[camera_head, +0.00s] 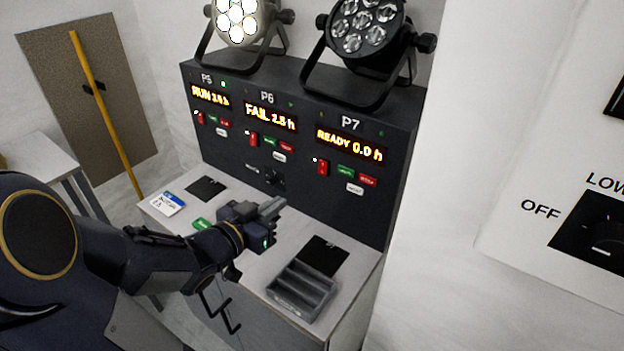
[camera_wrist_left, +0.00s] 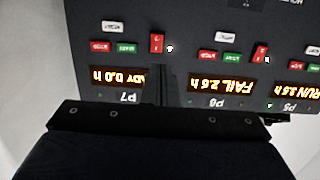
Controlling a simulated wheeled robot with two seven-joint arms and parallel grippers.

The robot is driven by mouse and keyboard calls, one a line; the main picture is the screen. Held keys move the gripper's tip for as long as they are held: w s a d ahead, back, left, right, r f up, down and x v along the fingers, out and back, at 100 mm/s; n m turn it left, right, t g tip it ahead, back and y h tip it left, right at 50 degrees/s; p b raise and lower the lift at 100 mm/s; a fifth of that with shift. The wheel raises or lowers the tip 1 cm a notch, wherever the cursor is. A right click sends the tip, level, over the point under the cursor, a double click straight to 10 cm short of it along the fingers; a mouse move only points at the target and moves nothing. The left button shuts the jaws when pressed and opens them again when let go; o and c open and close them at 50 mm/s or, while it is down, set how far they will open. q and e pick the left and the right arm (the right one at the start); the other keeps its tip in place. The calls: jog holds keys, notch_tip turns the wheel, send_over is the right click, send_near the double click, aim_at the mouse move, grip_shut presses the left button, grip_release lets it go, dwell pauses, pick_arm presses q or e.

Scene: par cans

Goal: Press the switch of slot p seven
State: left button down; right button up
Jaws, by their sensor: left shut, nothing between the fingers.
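Slot P7 is the right panel section in the head view. Its display (camera_head: 350,145) reads "READY 0.0 h". Its red switch (camera_head: 322,167) sits below the display's left end, with a small white light at its upper left. Green, red and white buttons are to its right. The wrist view is upside down and shows the P7 display (camera_wrist_left: 118,77) and the red switch (camera_wrist_left: 157,43). My left gripper (camera_head: 277,205) is shut and empty, above the bench, in front of the panel and lower left of the P7 switch. It appears apart from the panel. My right gripper is not in view.
P5 (camera_head: 210,97) reads "RUN" and P6 (camera_head: 270,115) reads "FAIL", each with similar switches. A lit lamp (camera_head: 237,22) and an unlit lamp (camera_head: 362,28) stand on top. A grey tray (camera_head: 300,291) and black pad (camera_head: 324,255) lie on the bench.

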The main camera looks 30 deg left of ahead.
aim_at(321, 174)
pick_arm(q)
jog(key=w, duration=0.4)
jog(key=w+f, duration=0.1)
jog(key=w, duration=0.4)
jog(key=w+d+f, duration=0.1)
jog(key=w, duration=0.3)
jog(key=shift+w+d+b, duration=0.1)
jog(key=shift+w+b, duration=0.2)
jog(key=shift+b, duration=0.05)
jog(key=shift+w+t+b, duration=0.15)
jog(key=shift+t+b, duration=0.15)
jog(key=shift+b, duration=0.75)
jog(key=shift+f, duration=0.1)
